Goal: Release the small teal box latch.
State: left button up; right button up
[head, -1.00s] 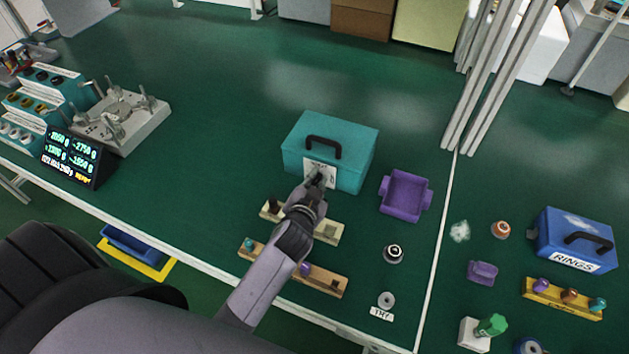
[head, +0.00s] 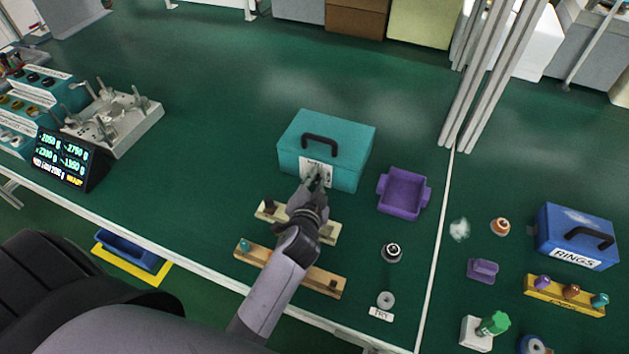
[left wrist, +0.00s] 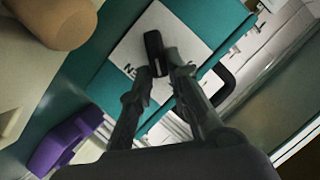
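The small teal box (head: 350,142) stands closed on the green bench, with a black carrying handle on its lid and a white label on its front. Its dark latch (left wrist: 154,48) shows over the label in the left wrist view. My left gripper (head: 316,178) is at the front of the box. In the left wrist view my left gripper's fingertips (left wrist: 158,66) come close together on either side of the latch's lower end and appear shut on it. They cover part of the label's lettering. My right gripper is not in view.
Two peg racks (head: 324,281) lie in front of the box under my left arm. A purple tray (head: 404,214) stands close at right. A blue RINGS box (head: 575,232) is farther right. A display (head: 72,160) stands at left. The bench left of the teal box is clear.

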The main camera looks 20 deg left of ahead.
pick_arm(q)
jog(key=o, duration=0.4)
jog(key=shift+c, duration=0.2)
notch_tip(320, 180, up, 10)
dwell(0.4)
